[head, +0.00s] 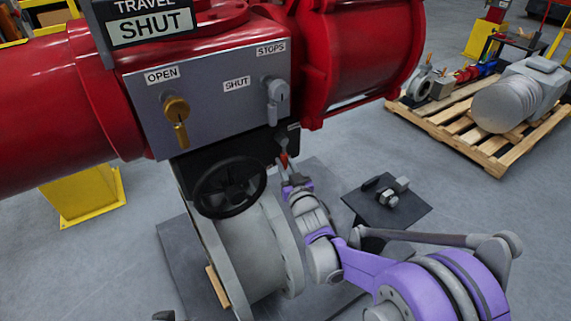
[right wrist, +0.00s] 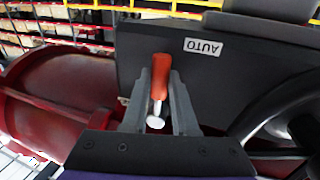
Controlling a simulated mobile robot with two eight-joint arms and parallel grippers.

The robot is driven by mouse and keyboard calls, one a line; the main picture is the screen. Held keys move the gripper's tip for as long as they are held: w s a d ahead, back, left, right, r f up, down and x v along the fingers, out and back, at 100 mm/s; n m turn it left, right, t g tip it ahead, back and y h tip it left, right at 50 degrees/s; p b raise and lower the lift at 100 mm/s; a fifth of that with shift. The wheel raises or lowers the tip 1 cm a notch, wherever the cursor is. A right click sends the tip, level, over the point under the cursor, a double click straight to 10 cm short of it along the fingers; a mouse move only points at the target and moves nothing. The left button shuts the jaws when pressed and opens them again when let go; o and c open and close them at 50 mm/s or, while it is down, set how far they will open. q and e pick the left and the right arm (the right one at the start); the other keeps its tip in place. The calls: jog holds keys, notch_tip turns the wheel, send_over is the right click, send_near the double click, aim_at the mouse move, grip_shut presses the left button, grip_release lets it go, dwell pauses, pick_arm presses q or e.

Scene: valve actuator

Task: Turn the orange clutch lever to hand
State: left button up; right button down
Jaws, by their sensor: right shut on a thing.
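The orange clutch lever (right wrist: 161,72) has an orange grip and a pale metal, rounded end. In the right wrist view it stands between the two fingers of my right gripper (right wrist: 160,98), which is shut on it. In the head view the lever (head: 284,160) shows small below the grey control panel, with my right gripper (head: 288,172) at it, coming from below. A label reading AUTO (right wrist: 203,47), upside down in the right wrist view, is on the dark housing beside the lever.
A black handwheel (head: 230,187) is left of the lever, close to my gripper. The grey panel (head: 215,100) above carries a brass lever (head: 177,120) and a grey lever (head: 276,100). A small dark stand (head: 386,205) is to the right. A loaded pallet (head: 455,130) lies farther off.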

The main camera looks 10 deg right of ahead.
jog(key=shift+d, duration=0.1)
dwell(0.7)
jog(key=d+n+b, duration=0.1)
jog(key=n, duration=0.1)
jog(key=w+d+n+t+b, duration=0.1)
jog(key=n, duration=0.1)
jog(key=d+n+b, duration=0.1)
jog(key=n, duration=0.1)
jog(key=shift+w+d+r+y, duration=0.1)
jog(key=shift+w+r+y, duration=0.1)
jog(key=shift+r+y, duration=0.15)
jog(key=n, duration=0.1)
jog(key=d+n+y, duration=0.1)
jog(key=r+n+t, duration=0.1)
jog(key=n, duration=0.1)
jog(key=shift+w+d+r, duration=0.1)
jog(key=shift+w+d, duration=0.2)
jog(key=shift+w+d+r+n+y+b, duration=0.1)
jog(key=shift+d+r+n+y+b, duration=0.25)
jog(key=shift+n, duration=0.55)
jog(key=shift+w+d+r+n+y, duration=0.15)
jog(key=shift+r+n+y, duration=0.25)
jog(key=shift+n, duration=0.5)
jog(key=c, duration=0.7)
grip_release()
